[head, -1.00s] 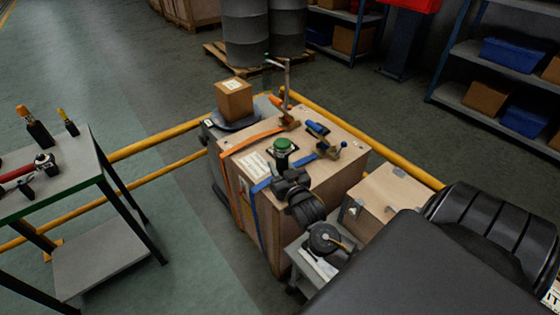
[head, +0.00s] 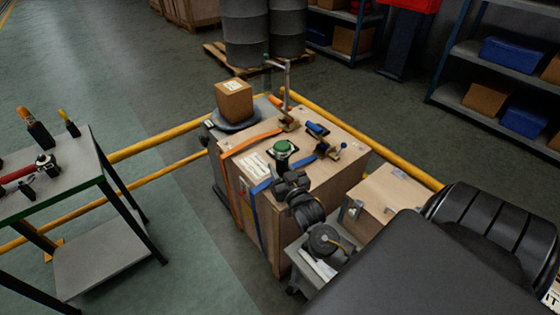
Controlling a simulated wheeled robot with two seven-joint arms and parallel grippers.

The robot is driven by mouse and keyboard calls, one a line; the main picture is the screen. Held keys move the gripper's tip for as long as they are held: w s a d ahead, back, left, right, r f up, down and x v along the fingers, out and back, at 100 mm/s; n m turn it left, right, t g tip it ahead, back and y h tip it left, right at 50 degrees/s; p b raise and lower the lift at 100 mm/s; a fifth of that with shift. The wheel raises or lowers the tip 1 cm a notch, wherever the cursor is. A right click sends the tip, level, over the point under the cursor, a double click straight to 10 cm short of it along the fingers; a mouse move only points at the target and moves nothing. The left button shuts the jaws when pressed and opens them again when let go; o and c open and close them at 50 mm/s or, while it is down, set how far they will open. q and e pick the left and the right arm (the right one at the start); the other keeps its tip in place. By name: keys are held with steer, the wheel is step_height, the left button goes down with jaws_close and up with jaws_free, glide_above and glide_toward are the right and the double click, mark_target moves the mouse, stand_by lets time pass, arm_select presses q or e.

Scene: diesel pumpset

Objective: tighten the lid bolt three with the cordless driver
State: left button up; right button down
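A wooden crate (head: 235,215) with a flat lid (head: 345,140) stands in the middle of the head view. An orange strap (head: 250,142) and a blue strap (head: 253,215) run over it. On the lid are a green-topped round part (head: 282,147) and a blue-handled fitting (head: 328,150). I cannot pick out lid bolt three. My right arm comes in from the lower right; its dark gripper (head: 287,185) is over the near edge of the lid. Its fingers are too small and dark to read. I cannot make out a cordless driver for certain. My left gripper is out of view.
A tool table (head: 50,205) with several tools stands at the left. A yellow rail (head: 160,137) runs behind the crate. A small carton (head: 233,100) sits at its far left corner, near an upright metal post (head: 286,85). A second wooden box (head: 390,190) is at the right.

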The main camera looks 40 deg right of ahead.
steer(key=shift+f, duration=0.35)
stand_by(1.3)
step_height(320, 180, up, 2)
steer(key=shift+d+r+p, duration=0.1)
steer(key=shift+p, duration=0.85)
step_height(320, 180, up, 3)
steer(key=p, duration=0.3)
steer(key=shift+a, duration=0.2)
